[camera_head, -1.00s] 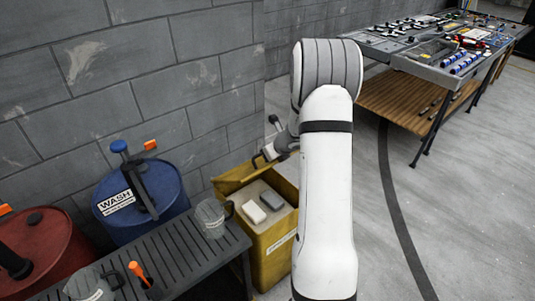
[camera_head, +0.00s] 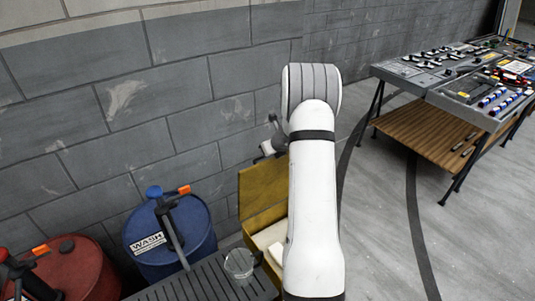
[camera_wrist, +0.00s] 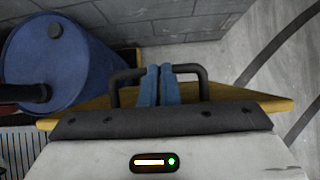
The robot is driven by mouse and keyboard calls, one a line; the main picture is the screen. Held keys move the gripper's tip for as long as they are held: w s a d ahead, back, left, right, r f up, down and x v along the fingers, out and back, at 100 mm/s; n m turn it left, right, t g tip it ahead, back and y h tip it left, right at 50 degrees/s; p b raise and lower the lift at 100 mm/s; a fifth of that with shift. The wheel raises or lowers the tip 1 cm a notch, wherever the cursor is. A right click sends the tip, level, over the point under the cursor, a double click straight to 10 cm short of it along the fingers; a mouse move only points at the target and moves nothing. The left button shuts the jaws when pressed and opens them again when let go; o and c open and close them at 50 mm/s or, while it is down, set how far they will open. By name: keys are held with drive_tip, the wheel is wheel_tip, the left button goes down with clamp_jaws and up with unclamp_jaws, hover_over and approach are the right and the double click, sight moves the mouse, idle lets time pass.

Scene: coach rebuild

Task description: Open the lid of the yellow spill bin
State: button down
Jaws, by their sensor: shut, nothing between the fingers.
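The yellow spill bin (camera_head: 276,232) stands by the wall, partly behind my arm. Its yellow lid (camera_head: 262,187) is raised, standing steeply at the wall side, and the bin's mouth is open. A pale block (camera_head: 276,252) shows inside. My gripper (camera_head: 267,148) is at the lid's upper edge, partly hidden by my arm. In the wrist view my blue fingers (camera_wrist: 157,85) are together and empty. A dark looped handle (camera_wrist: 128,77) shows on both sides of them, with the yellow lid (camera_wrist: 270,101) beneath; contact is unclear.
A blue WASH drum (camera_head: 170,238) and a red drum (camera_head: 78,272) stand left of the bin. A slatted bench (camera_head: 205,281) with a clear mug (camera_head: 239,262) is in front. A tool table (camera_head: 430,140) stands at right, with open floor between.

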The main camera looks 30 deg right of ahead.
drive_tip(key=shift+w+a+p, duration=0.25)
drive_tip(key=shift+w+p, duration=0.05)
drive_tip(key=shift+w, duration=0.8)
drive_tip(key=shift+w+a+p, duration=0.25)
drive_tip(key=shift+w+p, duration=0.05)
drive_tip(key=shift+w, duration=0.8)
drive_tip(key=shift+r, duration=0.1)
